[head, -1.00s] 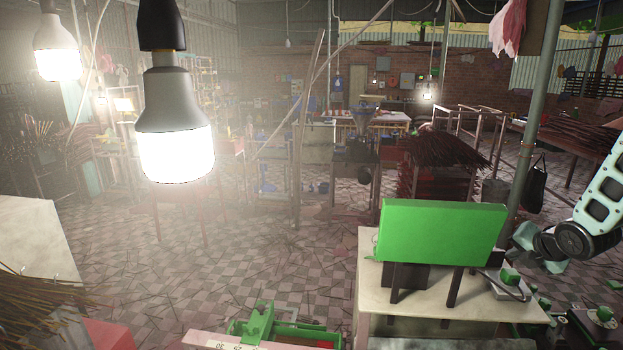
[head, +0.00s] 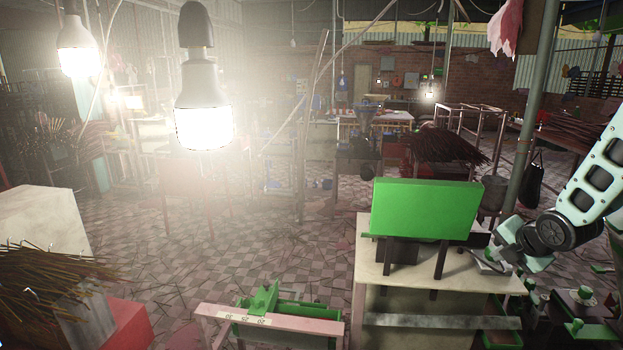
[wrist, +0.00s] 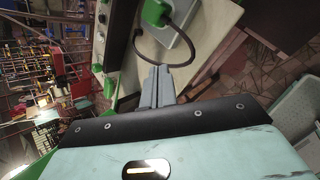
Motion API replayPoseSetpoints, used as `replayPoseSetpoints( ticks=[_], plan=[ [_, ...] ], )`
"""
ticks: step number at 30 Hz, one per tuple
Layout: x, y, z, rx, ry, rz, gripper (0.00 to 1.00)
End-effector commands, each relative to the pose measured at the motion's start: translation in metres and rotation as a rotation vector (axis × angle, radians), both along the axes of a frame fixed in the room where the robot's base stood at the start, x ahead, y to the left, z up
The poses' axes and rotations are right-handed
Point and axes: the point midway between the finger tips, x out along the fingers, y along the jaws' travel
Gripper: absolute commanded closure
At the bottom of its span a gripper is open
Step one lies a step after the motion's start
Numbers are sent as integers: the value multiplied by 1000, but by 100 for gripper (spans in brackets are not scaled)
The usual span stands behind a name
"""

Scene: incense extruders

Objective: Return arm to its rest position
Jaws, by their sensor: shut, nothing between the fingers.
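My arm (head: 592,180) comes in at the right edge of the head view, pale teal with a dark round joint. Its lower end reaches down and left beside the right side of the bench (head: 400,287). In the wrist view the two grey fingers of my gripper (wrist: 158,86) are together with nothing between them. They point over a pale bench top with a dark cable (wrist: 158,60) and a green-capped part (wrist: 156,12) just beyond. I cannot tell from these frames whether the fingers touch anything.
A green box-shaped panel (head: 426,209) stands on the bench, left of my arm. A green tool with a pale ruler bar (head: 270,321) is at the front middle. Incense sticks (head: 50,280) lie at the lower left. Lit bulbs (head: 203,115) hang at the upper left. Checkered floor lies open between.

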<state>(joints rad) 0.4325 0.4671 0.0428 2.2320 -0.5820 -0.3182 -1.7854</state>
Motion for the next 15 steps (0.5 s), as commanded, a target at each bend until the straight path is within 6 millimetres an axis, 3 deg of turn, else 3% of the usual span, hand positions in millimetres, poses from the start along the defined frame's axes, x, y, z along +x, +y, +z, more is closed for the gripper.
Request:
replayPoseSetpoints(
  ticks=[5,10,13,15],
  plan=[
    [-5,54,-1,128,43,-96,100],
    [-24,120,-2,283,119,-234,100],
    [-49,173,-4,394,192,-353,100],
    [-78,215,-6,474,262,-464,100]
  ],
)
